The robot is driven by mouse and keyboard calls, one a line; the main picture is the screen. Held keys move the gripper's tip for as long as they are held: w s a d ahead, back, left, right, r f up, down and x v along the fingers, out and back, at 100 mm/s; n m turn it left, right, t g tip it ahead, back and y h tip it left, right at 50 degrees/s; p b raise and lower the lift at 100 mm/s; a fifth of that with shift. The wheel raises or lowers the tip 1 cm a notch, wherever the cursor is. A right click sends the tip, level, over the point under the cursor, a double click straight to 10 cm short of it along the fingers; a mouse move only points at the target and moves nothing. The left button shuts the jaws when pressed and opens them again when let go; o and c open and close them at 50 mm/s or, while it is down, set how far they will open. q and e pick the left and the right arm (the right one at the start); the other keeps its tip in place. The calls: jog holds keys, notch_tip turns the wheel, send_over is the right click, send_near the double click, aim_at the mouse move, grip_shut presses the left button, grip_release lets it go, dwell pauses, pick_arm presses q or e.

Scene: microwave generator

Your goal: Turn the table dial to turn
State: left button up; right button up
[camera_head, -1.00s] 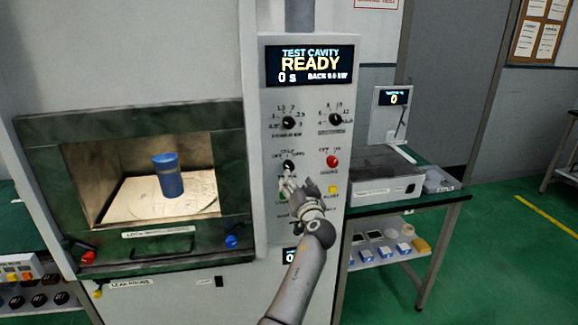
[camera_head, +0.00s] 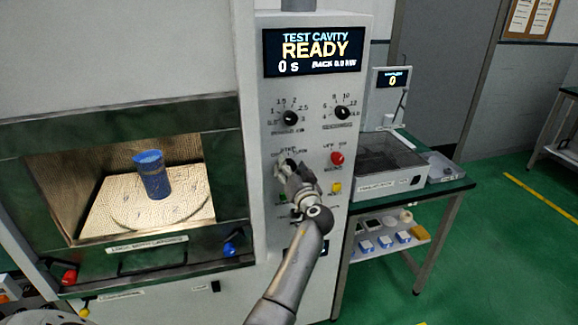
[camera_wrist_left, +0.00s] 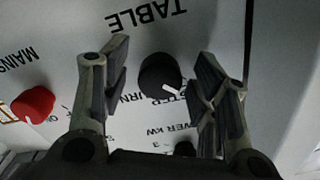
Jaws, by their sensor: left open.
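The table dial (camera_wrist_left: 160,76) is a round black knob with a white pointer mark, under the printed word TABLE in the left wrist view. The word TURN shows partly behind a finger. My left gripper (camera_wrist_left: 163,70) is open, with one finger on each side of the dial. Gaps show between the fingers and the knob, and I see no clear contact. In the head view my left gripper (camera_head: 284,174) is at the panel in front of the dial and hides much of it. My right gripper is not in view.
A red mains knob (camera_head: 337,158) sits right of the dial, with a yellow button (camera_head: 335,188) below it. Two black knobs (camera_head: 291,118) (camera_head: 342,113) are above. The display (camera_head: 314,52) reads READY. A blue cup (camera_head: 153,175) stands in the lit cavity at left.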

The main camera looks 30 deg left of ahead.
pick_arm(q)
jog(key=shift+d, duration=0.1)
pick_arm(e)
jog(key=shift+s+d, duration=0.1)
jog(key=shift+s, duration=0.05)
pick_arm(q)
jog(key=shift+s, duration=0.1)
jog(key=shift+r, duration=0.1)
jog(key=shift+c, duration=1.4)
jog(key=c, duration=0.8)
jog(key=shift+o, duration=0.2)
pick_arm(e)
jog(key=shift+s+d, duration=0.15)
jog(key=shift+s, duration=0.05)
